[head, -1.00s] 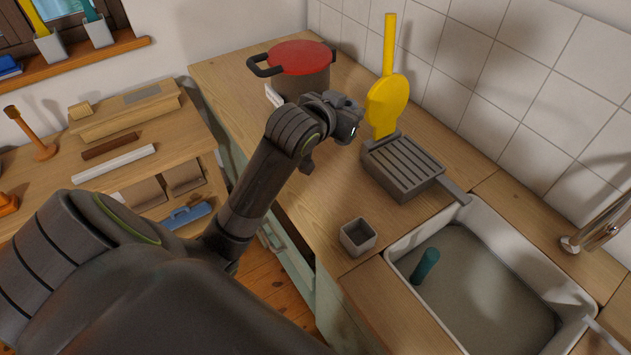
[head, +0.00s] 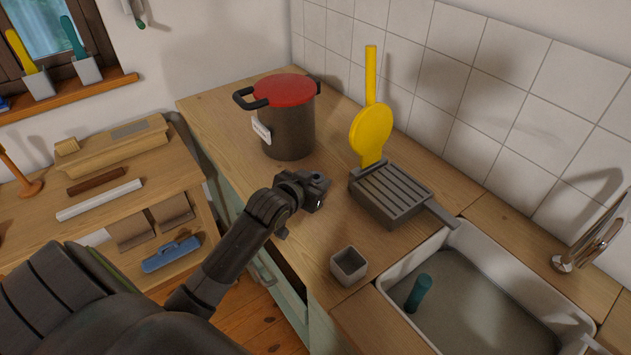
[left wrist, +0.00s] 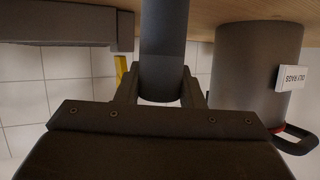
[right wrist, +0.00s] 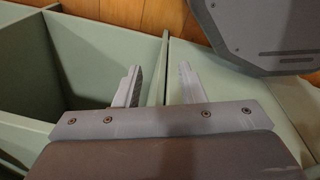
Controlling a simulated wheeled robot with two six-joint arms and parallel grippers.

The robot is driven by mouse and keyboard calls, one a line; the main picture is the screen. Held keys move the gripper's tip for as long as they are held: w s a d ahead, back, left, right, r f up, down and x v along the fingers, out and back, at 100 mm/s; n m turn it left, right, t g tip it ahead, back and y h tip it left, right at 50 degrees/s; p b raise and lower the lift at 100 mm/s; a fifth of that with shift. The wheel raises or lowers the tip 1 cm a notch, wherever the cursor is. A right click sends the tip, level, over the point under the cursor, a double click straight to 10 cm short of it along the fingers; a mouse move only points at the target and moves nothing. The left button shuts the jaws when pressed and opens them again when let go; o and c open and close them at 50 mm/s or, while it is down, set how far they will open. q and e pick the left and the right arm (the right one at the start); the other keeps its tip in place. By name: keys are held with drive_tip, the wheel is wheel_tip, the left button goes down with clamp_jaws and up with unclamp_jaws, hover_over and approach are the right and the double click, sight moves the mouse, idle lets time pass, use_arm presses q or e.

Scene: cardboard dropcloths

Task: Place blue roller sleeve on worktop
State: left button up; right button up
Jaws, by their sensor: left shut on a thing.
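My left gripper (head: 318,192) is over the worktop (head: 225,125), between the pot and the ridged grey tray. In the left wrist view its fingers (left wrist: 162,92) are shut on a dark blue-grey cylinder, the blue roller sleeve (left wrist: 163,45). The sleeve runs toward the wooden worktop surface, and its far end is out of frame. I cannot tell whether it touches the wood. In the head view the gripper hides the sleeve. My right gripper (right wrist: 158,88) is open and empty, above green cabinetry (right wrist: 105,55).
A dark pot (head: 288,130) with a red lid, a ridged grey tray (head: 385,200), a yellow paddle-shaped tool (head: 371,130) and a small grey cup (head: 349,265) stand around the gripper. A teal cylinder (head: 418,292) is in the sink (head: 480,300). Bare wood lies left of the cup.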

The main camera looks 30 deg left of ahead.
use_arm(q)
drive_tip(key=shift+f, duration=0.2)
drive_tip(key=o, duration=1)
drive_tip(key=shift+r, duration=0.1)
drive_tip(key=v, duration=1.2)
